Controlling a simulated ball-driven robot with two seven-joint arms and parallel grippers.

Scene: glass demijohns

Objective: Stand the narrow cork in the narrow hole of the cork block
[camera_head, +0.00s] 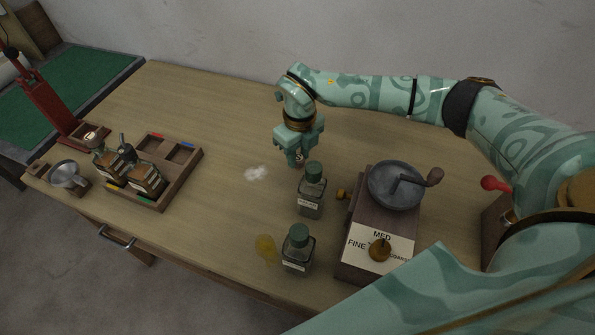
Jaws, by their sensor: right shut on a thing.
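My right gripper (299,158) comes in from the right on its teal arm and points down over the middle of the table. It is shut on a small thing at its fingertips. That thing is mostly hidden and too small to tell whether it is the narrow cork. I cannot clearly make out a cork block or its narrow hole in this view. My left gripper is not in view.
Green-capped bottles (311,193) (297,252) stand near the gripper, left of a grinder (394,187). A partitioned wooden tray (182,172) holds dark jars. A funnel (66,175) and red press (47,103) stand left.

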